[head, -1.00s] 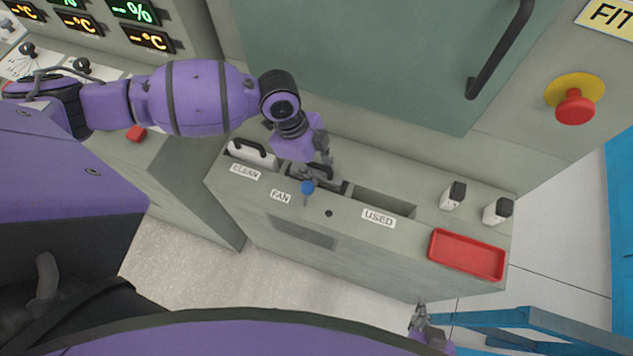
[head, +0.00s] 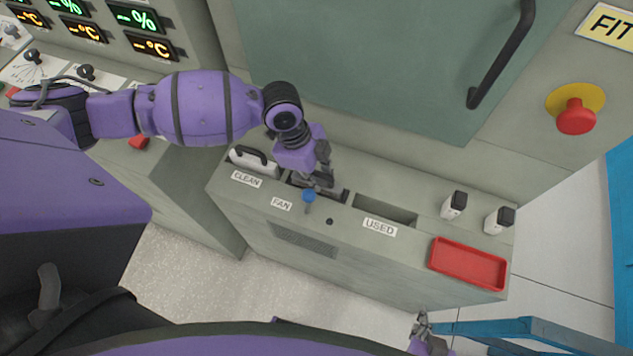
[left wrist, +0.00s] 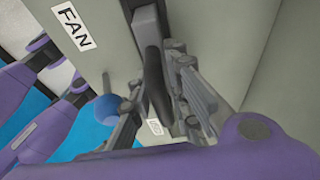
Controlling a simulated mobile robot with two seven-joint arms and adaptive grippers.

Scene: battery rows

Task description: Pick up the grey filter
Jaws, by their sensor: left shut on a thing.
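The grey filter sits in the slot marked FAN; its grey top (left wrist: 146,22) and dark handle (left wrist: 154,68) show in the left wrist view. My left gripper (head: 320,181) is over this slot and hides most of the filter in the head view. In the left wrist view my left gripper (left wrist: 158,98) has its fingers on both sides of the handle, shut on it. My right gripper (head: 421,325) is low in the head view, away from the slots, too small to tell its state.
A white filter with a black handle (head: 250,161) sits in the CLEAN slot to the left. The USED slot (head: 386,211) to the right looks empty. A blue knob (head: 309,195) stands in front of the FAN slot. A red tray (head: 467,264) and two small white-and-black items (head: 455,204) are at right.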

